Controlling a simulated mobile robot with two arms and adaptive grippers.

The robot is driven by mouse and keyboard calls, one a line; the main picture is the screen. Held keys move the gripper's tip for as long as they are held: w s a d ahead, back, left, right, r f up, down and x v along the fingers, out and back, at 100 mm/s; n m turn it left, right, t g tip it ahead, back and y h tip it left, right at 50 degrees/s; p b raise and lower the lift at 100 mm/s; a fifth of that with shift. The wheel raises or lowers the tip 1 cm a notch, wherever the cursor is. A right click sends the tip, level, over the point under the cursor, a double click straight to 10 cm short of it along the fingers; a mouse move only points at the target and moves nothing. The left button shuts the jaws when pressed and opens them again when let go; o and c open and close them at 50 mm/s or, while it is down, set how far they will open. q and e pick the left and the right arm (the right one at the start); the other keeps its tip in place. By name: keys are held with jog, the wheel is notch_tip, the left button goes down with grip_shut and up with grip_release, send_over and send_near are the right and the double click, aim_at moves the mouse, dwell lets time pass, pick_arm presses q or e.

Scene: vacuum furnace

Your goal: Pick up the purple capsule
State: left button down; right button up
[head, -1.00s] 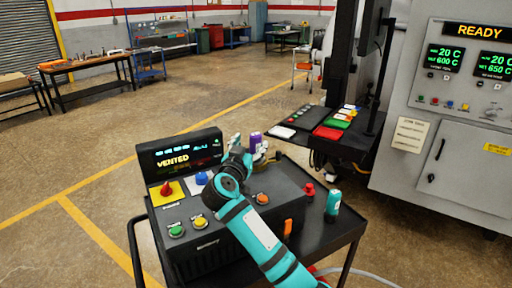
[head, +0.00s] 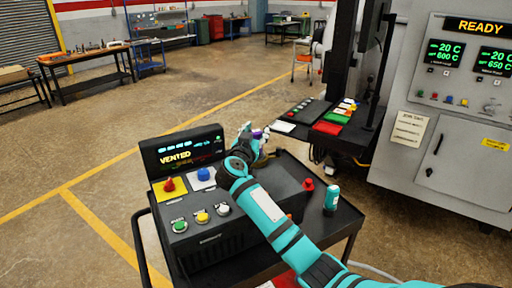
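The purple capsule (head: 257,134) is at the back of the black cart, behind the control box. Only a small purple part of it shows; the rest is hidden by my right gripper. My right gripper (head: 254,138) is at the capsule, with its fingers around or just in front of it. I cannot tell whether the fingers touch it or how far they are closed. My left gripper is not in view.
The control box (head: 210,226) with a "VENTED" display (head: 182,152) and several knobs stands on the cart. A red button (head: 308,184) and a teal bottle (head: 332,197) are on the cart's right. A black shelf with colored trays (head: 328,127) and the grey furnace cabinet (head: 455,160) stand beyond.

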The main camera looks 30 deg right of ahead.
grip_shut()
jog(key=shift+d, duration=0.1)
dwell(0.4)
